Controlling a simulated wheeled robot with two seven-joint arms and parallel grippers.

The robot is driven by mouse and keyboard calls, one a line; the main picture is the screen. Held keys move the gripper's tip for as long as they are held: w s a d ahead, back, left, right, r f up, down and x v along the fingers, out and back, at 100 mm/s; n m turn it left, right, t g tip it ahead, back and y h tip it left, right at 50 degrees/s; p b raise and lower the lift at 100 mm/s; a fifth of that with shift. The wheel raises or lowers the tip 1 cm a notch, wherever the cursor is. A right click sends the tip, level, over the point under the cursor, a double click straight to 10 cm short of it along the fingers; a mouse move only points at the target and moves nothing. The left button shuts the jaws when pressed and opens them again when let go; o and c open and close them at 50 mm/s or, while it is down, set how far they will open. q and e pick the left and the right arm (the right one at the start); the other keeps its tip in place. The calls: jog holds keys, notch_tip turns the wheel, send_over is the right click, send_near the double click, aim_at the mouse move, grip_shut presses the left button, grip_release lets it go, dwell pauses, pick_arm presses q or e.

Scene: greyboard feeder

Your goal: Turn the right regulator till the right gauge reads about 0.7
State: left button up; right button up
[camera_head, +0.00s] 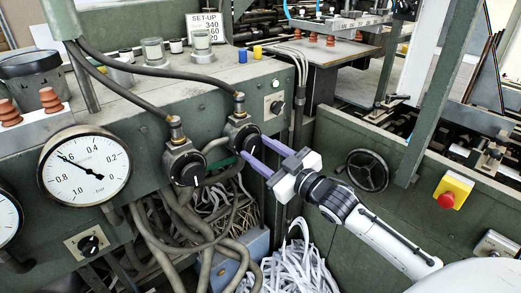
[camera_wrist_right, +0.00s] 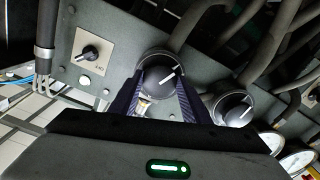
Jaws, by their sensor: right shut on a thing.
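The right regulator (camera_head: 236,127) is on the front of the green machine, with a black knob that also shows in the wrist view (camera_wrist_right: 160,69). My right gripper (camera_head: 253,146) is shut on this knob, a finger on each side; its fingers also show in the wrist view (camera_wrist_right: 165,92). The knob's white mark points to the upper right in the wrist view. The right gauge (camera_head: 85,168) is a white round dial; its needle points to the upper left, between about 0.6 and 0.8, too small to read exactly. My left gripper is not in view.
Another regulator (camera_head: 185,166) is left of the held one. A part of another gauge (camera_head: 8,218) shows at the left edge. Grey hoses (camera_head: 190,228) hang below. A handwheel (camera_head: 367,171) and a red emergency button (camera_head: 447,200) are to the right.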

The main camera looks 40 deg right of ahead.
jog(key=shift+m, duration=0.4)
jog(key=o, duration=1)
jog(key=shift+o, duration=0.2)
jog(key=s+b, duration=0.1)
jog(key=s, duration=0.9)
jog(key=shift+s+d, duration=0.15)
jog(key=shift+d, duration=0.25)
